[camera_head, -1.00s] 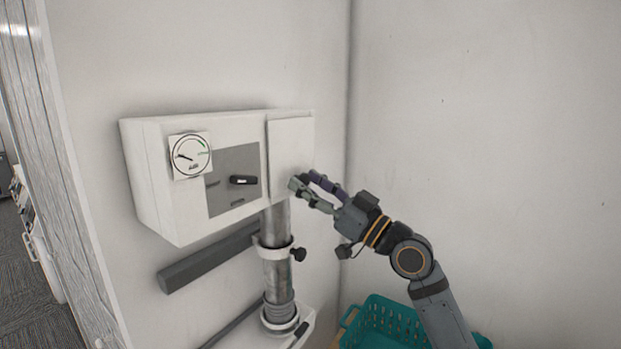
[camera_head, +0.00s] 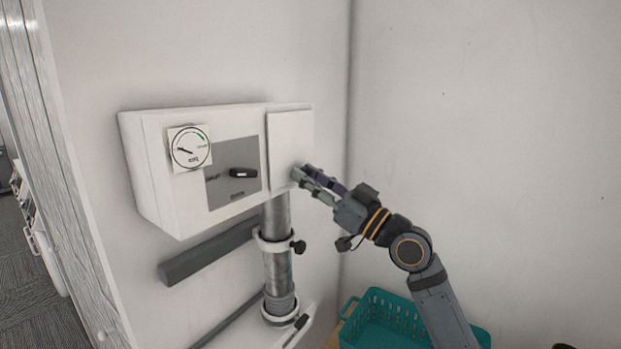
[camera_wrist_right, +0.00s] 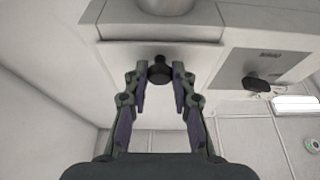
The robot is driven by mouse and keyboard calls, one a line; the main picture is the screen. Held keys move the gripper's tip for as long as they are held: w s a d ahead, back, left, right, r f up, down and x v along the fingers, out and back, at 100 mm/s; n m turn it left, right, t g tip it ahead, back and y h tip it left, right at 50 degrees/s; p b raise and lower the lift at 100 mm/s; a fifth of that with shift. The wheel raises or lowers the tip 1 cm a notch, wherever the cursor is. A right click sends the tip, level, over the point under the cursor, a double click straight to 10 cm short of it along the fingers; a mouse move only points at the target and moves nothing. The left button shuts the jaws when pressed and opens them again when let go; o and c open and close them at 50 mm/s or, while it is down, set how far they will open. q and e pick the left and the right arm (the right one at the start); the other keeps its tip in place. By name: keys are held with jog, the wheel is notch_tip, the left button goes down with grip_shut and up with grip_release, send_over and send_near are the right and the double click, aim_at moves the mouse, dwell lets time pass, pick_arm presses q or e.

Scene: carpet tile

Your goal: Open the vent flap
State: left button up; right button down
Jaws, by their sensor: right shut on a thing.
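The vent flap (camera_head: 290,145) is a white panel at the right end of the white wall box (camera_head: 155,185). It looks flat against the front; I cannot tell whether there is a gap. My right gripper (camera_head: 302,172) is at the flap's lower part, with its fingers close together. In the right wrist view, a small black knob (camera_wrist_right: 160,70) sits between the fingertips of my right gripper (camera_wrist_right: 160,78), which is shut on it. The fingers hide this knob in the head view. My left gripper does not show.
The box carries a round gauge (camera_head: 190,148) and a grey panel with a black handle (camera_head: 243,173). A metal pipe (camera_head: 278,255) runs down below the flap. A teal basket (camera_head: 375,325) stands below my right arm. The right wall (camera_head: 500,120) is bare.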

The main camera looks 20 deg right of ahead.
jog(key=shift+s+d+r+p, duration=0.2)
jog(key=shift+r+p, duration=0.05)
jog(key=shift+p, duration=0.3)
jog(key=s+d+r+g+h+p, duration=0.1)
jog(key=s+d+r+g+p, duration=0.1)
jog(key=r+p, duration=0.3)
jog(key=s+d+r+g+h+p, duration=0.2)
jog(key=s+r+p, duration=0.3)
jog(key=r, duration=0.3)
jog(key=shift+d+g+h, duration=0.3)
jog(key=shift+d, duration=0.45)
jog(key=shift+r, duration=0.15)
jog(key=c, duration=1.5)
grip_release()
jog(key=shift+c, duration=0.2)
jog(key=o, duration=0.4)
jog(key=shift+w+a, duration=0.2)
jog(key=shift+w, duration=0.05)
jog(key=shift+o, duration=0.2)
